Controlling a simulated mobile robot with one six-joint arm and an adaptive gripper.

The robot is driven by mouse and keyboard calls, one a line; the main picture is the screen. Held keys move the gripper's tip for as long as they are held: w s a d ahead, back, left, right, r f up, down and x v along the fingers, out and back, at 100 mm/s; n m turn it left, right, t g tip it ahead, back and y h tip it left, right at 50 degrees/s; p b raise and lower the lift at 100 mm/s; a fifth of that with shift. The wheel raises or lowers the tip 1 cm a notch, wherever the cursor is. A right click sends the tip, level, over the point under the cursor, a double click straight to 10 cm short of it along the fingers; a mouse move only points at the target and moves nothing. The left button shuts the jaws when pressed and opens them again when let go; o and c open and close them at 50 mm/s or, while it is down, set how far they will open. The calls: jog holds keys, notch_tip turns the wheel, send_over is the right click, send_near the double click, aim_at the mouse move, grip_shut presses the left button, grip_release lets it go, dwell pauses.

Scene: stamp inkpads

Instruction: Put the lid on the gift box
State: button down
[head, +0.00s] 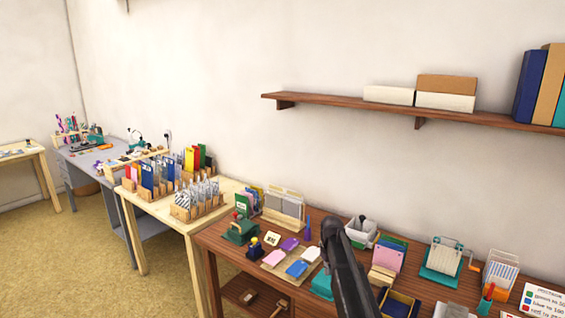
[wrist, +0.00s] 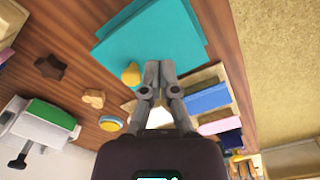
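A flat teal piece with square corners (wrist: 150,32) fills the upper middle of the wrist view, with a second teal layer offset along its right side. I cannot tell surely whether this is the gift box, its lid, or both. A teal block (head: 321,285) also shows beside my dark arm in the head view. My gripper (wrist: 160,72) has its fingertips close together over the teal piece's near edge in the wrist view. I see nothing clearly held between them. The gripper's fingers are not clearly seen in the head view.
A yellow knob (wrist: 130,75) lies just left of the fingertips. The wooden table (head: 222,243) is crowded: coloured pads (head: 297,268), a green stamp press (head: 240,230), and a teal-based rack (head: 441,264). A wall shelf (head: 345,104) holds boxes (head: 446,84) and books.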

jog(key=shift+f+b, duration=1.35)
dwell(3.0)
jog(key=shift+r, duration=0.2)
jog(key=shift+r+p, duration=3.35)
jog(key=shift+p, duration=0.2)
jog(key=shift+s, duration=0.3)
jog(key=s+r+m+p, duration=0.3)
jog(key=s+m, duration=0.1)
jog(key=s, duration=2.4)
jog(key=shift+s+d+m, duration=0.2)
jog(key=shift+d+m, duration=0.15)
jog(key=shift+m, duration=0.05)
